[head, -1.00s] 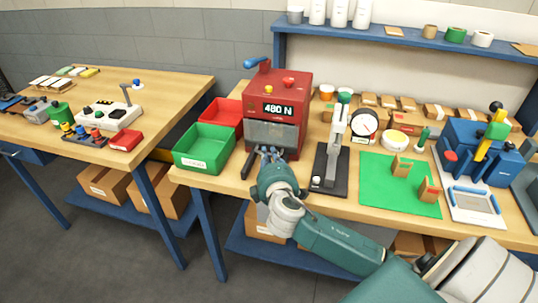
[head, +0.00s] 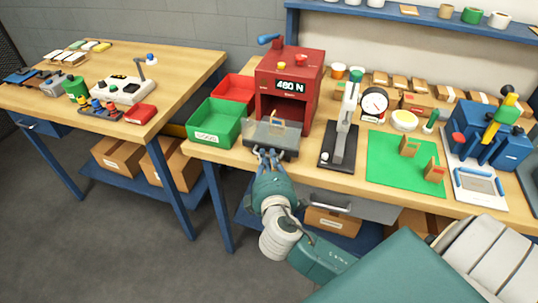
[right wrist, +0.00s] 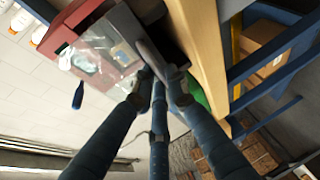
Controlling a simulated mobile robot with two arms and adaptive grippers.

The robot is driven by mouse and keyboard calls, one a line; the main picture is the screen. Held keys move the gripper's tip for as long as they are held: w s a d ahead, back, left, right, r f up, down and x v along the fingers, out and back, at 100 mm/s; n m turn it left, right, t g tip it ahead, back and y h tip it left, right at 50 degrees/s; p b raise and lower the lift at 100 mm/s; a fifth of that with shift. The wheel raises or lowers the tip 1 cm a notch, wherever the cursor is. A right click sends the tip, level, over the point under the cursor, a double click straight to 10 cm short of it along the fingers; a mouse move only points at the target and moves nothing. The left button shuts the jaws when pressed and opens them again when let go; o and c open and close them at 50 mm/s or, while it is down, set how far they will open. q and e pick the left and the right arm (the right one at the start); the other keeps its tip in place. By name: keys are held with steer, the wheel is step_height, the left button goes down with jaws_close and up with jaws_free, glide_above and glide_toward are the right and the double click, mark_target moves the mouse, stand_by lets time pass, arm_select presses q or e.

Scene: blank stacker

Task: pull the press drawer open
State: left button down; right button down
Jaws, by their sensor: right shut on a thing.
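The red press (head: 291,78) with its "480 N" display stands on the right-hand bench in the head view. In the right wrist view the gripper fingers (right wrist: 160,82) close at the grey bar of the drawer (right wrist: 146,50), and the red press body (right wrist: 75,25) is beyond. My left gripper is not in view.
A green bin (head: 215,122) and a red bin (head: 235,91) stand left of the press. A lever tool on a black base (head: 338,157) stands close on its right, then a green mat (head: 400,175). Floor is clear between the benches.

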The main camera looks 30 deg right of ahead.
steer(key=c, duration=2)
jaws_free()
steer(key=shift+w+f, duration=0.1)
steer(key=shift+w, duration=0.05)
steer(key=v, duration=1.2)
steer(key=s+a+f+g+y, duration=0.1)
steer(key=s+f+g+y, duration=0.15)
steer(key=f, duration=1.55)
steer(key=s+a+f+g+y, duration=0.2)
steer(key=s+f+g, duration=0.15)
steer(key=f, duration=1.45)
steer(key=s+f+m+g+y, duration=0.1)
steer(key=s+f+m+g, duration=0.2)
steer(key=s+f, duration=0.8)
steer(key=s+f+m+g+y, duration=0.1)
steer(key=s+f+m+g, duration=0.3)
steer(key=s+f, duration=0.8)
steer(key=s+d+m, duration=0.1)
steer(key=s+m, duration=0.1)
steer(key=s, duration=0.4)
steer(key=shift+f, duration=0.2)
